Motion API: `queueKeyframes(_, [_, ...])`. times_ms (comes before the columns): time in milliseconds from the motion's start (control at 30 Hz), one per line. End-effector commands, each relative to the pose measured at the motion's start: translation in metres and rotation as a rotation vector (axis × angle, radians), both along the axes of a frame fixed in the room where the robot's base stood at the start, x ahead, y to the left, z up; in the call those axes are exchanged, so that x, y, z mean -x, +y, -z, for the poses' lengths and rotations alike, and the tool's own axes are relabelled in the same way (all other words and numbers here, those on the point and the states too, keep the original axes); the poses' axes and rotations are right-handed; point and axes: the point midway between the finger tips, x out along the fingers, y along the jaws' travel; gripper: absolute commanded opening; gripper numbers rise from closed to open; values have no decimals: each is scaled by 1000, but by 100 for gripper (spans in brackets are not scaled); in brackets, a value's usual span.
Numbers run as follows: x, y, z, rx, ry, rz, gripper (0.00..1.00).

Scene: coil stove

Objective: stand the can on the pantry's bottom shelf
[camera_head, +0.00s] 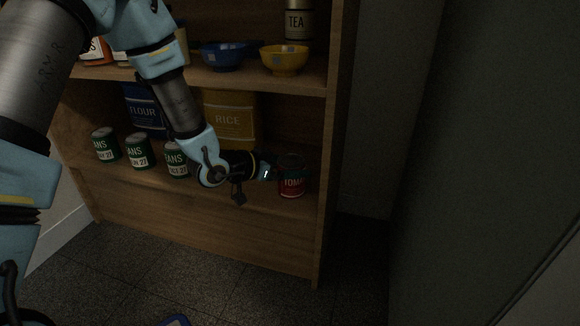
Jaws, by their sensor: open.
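A red can with a dark band and a label reading "TOMA" (291,184) stands upright at the right front of the pantry's lower shelf (228,192). My gripper (283,172) is at the can, pointing right. Its dark fingers overlap the can's upper part in the picture. The gripper is open; whether the fingers touch the can cannot be told. The can's top is partly hidden in shadow and behind the fingers.
Several green bean cans (138,152) stand along the shelf's left. A blue flour box (143,112) and a yellow rice box (230,118) are behind. The pantry's right side wall (336,140) is close to the red can. Bowls (284,60) sit above.

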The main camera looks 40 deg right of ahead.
Motion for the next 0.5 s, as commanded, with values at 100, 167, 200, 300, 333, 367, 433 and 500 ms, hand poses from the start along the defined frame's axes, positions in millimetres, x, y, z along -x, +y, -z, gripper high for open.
queueKeyframes(100, [-2,14,-8,-2,1,-4,100])
queueKeyframes(167, [-2,25,-14,-1,0,-4,100])
queueKeyframes(200, [-2,33,-17,-2,1,-4,100])
queueKeyframes(300, [-2,53,-26,-2,2,-4,100])
queueKeyframes(333, [-2,59,-28,-2,3,-4,100])
queueKeyframes(367, [-2,65,-30,-2,3,-4,100])
queueKeyframes(433, [-3,78,-35,-2,1,-4,100])
queueKeyframes(500, [-3,88,-39,-2,1,-4,100])
